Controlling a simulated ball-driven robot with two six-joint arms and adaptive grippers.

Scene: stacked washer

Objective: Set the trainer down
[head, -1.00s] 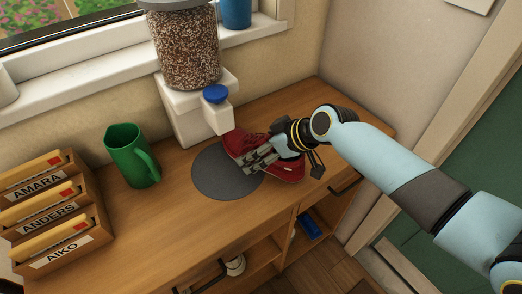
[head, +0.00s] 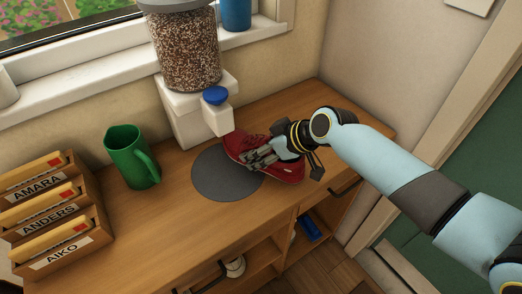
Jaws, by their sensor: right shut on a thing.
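The red trainer (head: 290,171) is at the middle of the wooden counter, its left part over the edge of a round dark grey mat (head: 218,178). My right gripper (head: 262,158) is shut on the trainer from its right side and hides part of its upper. The trainer looks level and very close to the surface; I cannot tell if it touches. My left gripper is not in view.
A dispenser (head: 187,55) of dark grains with a blue knob (head: 215,95) stands behind the mat. A green jug (head: 130,157) stands left of the mat, and a labelled file rack (head: 58,250) at the far left. The counter's (head: 160,215) front strip is clear, with open shelves below.

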